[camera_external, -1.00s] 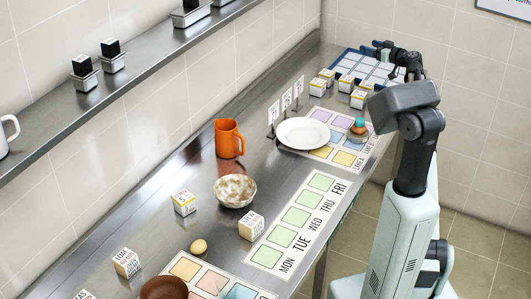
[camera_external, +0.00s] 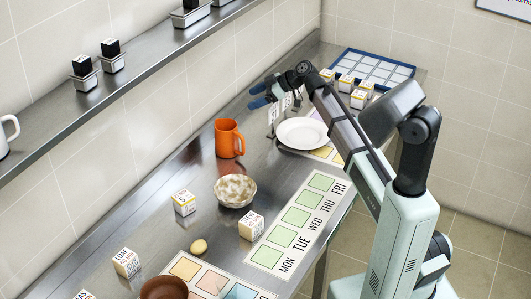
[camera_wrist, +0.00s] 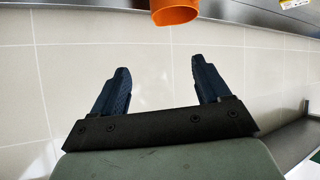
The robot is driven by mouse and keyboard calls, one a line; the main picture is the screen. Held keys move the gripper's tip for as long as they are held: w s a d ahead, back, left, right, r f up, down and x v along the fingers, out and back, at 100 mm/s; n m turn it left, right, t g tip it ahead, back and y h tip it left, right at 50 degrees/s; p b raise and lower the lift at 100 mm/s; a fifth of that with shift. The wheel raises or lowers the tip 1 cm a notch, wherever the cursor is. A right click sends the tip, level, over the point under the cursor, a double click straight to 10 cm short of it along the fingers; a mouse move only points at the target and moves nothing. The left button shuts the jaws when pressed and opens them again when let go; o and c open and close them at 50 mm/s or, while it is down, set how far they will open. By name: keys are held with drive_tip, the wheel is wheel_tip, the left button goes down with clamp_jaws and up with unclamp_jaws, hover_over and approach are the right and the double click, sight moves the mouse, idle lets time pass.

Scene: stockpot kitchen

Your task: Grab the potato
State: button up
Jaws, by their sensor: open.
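My gripper (camera_external: 257,95) is raised over the far part of the counter, near the white plate and the number cards, well away from the potato. In the wrist view my gripper (camera_wrist: 160,84) shows two dark fingers spread apart with nothing between them. The potato is not in the wrist view.
A brown bowl (camera_external: 165,289) stands close below the potato. A speckled bowl (camera_external: 235,190), labelled boxes (camera_external: 184,203) and an orange mug (camera_external: 229,139) stand on the counter (camera_external: 150,225). The mug also shows in the wrist view (camera_wrist: 174,12). A shelf (camera_external: 130,75) runs along the wall.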

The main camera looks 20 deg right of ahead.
drive_tip(key=s+a+f+n+g+h, duration=0.1)
drive_tip(key=s+a+f+n+g, duration=0.1)
drive_tip(key=s+a, duration=0.75)
drive_tip(key=n+g+h, duration=0.4)
drive_tip(key=n+h, duration=0.2)
approach(201, 241)
drive_tip(key=x, duration=0.3)
drive_tip(key=shift+s+f, duration=0.2)
drive_tip(key=shift+x, duration=3.1)
drive_tip(key=shift+w, duration=0.15)
drive_tip(key=c, duration=1.1)
drive_tip(key=shift+r, duration=0.15)
drive_tip(key=shift+c, duration=0.2)
